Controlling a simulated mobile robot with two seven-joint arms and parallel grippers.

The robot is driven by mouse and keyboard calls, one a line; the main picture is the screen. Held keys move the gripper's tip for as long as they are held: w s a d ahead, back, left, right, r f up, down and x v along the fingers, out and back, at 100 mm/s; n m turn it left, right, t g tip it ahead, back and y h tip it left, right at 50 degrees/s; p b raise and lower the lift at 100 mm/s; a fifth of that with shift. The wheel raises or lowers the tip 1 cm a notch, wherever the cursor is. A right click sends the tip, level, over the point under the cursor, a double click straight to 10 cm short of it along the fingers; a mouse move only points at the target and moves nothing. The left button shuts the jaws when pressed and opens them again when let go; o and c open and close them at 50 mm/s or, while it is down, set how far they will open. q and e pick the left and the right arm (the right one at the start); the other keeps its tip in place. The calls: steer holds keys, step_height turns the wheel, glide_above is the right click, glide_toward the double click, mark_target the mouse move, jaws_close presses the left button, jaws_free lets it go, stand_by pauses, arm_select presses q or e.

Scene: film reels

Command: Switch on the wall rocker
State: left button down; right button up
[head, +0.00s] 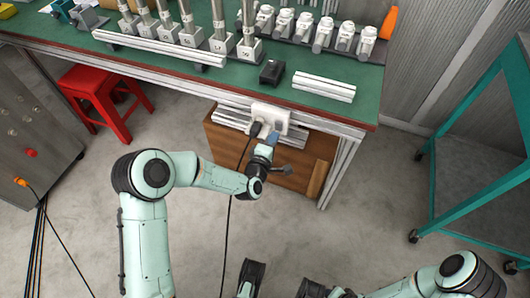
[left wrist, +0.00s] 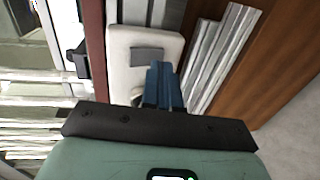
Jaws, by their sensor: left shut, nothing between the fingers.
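The wall rocker is a grey rectangular key (left wrist: 147,55) on a white plate (left wrist: 118,75) in the left wrist view. In the head view the white plate (head: 269,113) is mounted at the bench's front, and the key is too small to make out. My left gripper (head: 272,138) is just in front of the plate, its blue fingers shut and empty. In the left wrist view its fingertips (left wrist: 160,67) show beside the key's lower right edge. I cannot tell whether they touch it, or which way the key is tipped.
A black plug (head: 255,130) with a hanging cable is by the plate. The green bench top (head: 180,70) above holds metal rails and several fixtures. A wooden cabinet (head: 310,165) stands below. A red stool (head: 98,100) is left, a teal cart (head: 480,150) right.

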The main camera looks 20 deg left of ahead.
arm_select(q)
steer(key=s+r+p, duration=0.2)
steer(key=s, duration=0.9)
steer(key=shift+s+a, duration=0.25)
arm_select(e)
steer(key=w+r+t, duration=0.1)
steer(key=w+r, duration=0.3)
steer(key=shift+w+a+r+t, duration=0.2)
steer(key=shift+w+a+t, duration=0.05)
steer(key=shift+a+t, duration=0.15)
